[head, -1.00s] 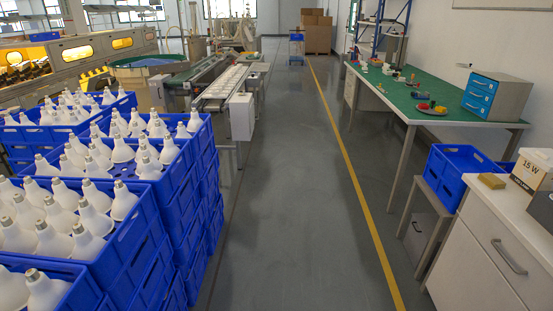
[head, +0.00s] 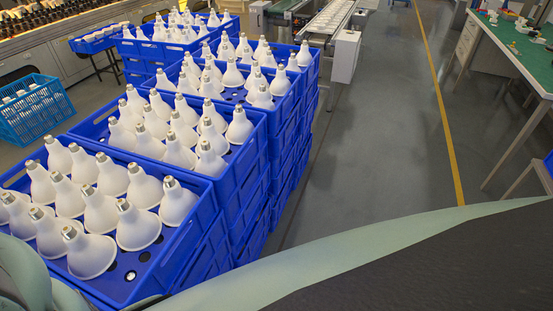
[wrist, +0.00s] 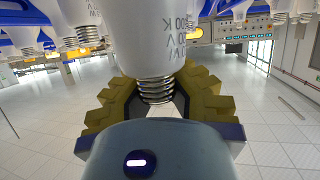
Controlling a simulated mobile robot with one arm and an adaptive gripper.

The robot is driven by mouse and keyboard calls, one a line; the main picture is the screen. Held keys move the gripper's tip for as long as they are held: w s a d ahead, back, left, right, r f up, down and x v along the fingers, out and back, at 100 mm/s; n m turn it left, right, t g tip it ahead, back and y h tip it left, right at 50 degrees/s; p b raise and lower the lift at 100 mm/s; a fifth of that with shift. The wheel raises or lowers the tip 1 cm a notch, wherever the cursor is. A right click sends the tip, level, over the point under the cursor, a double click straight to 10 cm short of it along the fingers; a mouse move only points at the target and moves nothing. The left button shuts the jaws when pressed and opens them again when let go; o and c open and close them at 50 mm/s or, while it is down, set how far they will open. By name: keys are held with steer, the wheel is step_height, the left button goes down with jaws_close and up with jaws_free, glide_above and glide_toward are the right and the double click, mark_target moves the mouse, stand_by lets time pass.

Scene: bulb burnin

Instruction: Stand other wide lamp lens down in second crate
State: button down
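In the wrist view, a wide white lamp (wrist: 140,35) with print on its body fills the top middle, with its silver screw cap (wrist: 156,91) towards my palm. The yellow fingers of my gripper (wrist: 157,95) are closed on both sides of this cap. The lamp's lens end is out of frame, so I cannot tell what is under it. In the head view, a front blue crate (head: 190,247) holds several lamps, caps up. Behind it, a second blue crate (head: 252,138) also holds several lamps, caps up. My gripper is outside the head view.
More blue crates with lamps (head: 302,76) stand further back in stacks. A light blue basket (head: 62,112) stands at the left. The aisle floor (head: 375,130) is clear, with a green-topped table (head: 515,55) at the right. My own arm covers the lower right.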

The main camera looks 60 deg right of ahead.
steer(key=shift+w+f, duration=0.1)
steer(key=shift+f, duration=2.2)
steer(key=c, duration=1.7)
jaws_free()
steer(key=o, duration=0.6)
steer(key=shift+c, duration=0.2)
steer(key=shift+a, duration=0.1)
steer(key=shift+r, duration=0.1)
steer(key=shift+r, duration=0.15)
steer(key=b+v, duration=0.1)
steer(key=v, duration=0.4)
steer(key=b+v, duration=0.1)
steer(key=v, duration=0.4)
steer(key=shift+s+b, duration=0.3)
steer(key=shift+s, duration=0.05)
steer(key=shift+s+r, duration=0.25)
steer(key=shift+s, duration=0.45)
